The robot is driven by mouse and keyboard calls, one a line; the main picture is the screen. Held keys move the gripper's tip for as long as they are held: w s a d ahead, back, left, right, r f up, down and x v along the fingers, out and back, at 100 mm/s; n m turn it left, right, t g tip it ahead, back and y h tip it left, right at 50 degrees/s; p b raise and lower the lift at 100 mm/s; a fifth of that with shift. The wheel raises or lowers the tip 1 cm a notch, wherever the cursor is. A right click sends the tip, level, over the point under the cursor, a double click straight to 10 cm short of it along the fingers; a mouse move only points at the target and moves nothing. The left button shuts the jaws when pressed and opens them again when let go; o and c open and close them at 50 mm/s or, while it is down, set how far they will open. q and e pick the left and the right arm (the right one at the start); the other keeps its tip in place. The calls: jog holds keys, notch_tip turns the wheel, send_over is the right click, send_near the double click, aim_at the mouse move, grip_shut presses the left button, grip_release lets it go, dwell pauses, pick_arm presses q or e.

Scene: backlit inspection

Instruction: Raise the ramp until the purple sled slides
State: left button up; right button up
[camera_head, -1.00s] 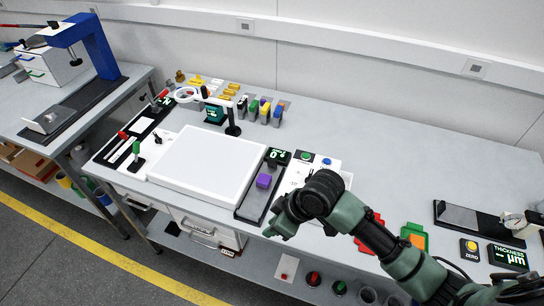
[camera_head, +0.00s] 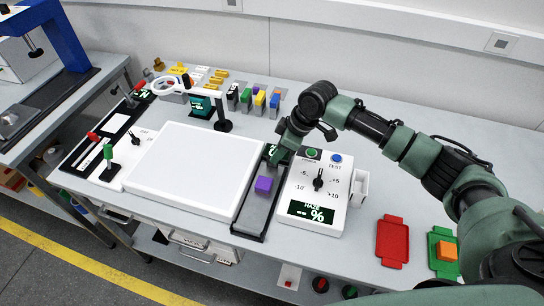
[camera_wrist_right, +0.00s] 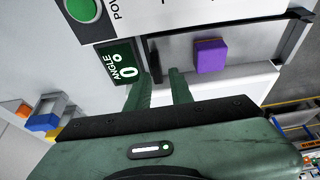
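The purple sled (camera_head: 263,184) sits on the ramp (camera_head: 252,213), a narrow grey track with dark edges, flat between a white panel and a white meter. In the right wrist view the sled (camera_wrist_right: 211,56) rests on the track, apart from my fingers. The angle display (camera_wrist_right: 120,68) reads 0. My right gripper (camera_head: 277,158) is over the far end of the ramp. In the wrist view its fingers (camera_wrist_right: 160,84) are apart, with a dark upright bar (camera_wrist_right: 154,60) just beyond the tips; I cannot tell whether they touch it. My left gripper is out of view.
The white light panel (camera_head: 187,168) lies left of the ramp. The meter with a dial (camera_head: 316,190) stands close on the right. A lamp stand (camera_head: 222,112) and several coloured blocks are behind. Red (camera_head: 392,242) and green (camera_head: 436,262) trays lie at the front right.

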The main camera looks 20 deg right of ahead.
jog(key=x, duration=0.3)
jog(key=shift+w, duration=0.15)
jog(key=shift+p+x, duration=0.3)
jog(key=shift+x, duration=0.55)
jog(key=shift+w+d, duration=0.1)
grip_shut()
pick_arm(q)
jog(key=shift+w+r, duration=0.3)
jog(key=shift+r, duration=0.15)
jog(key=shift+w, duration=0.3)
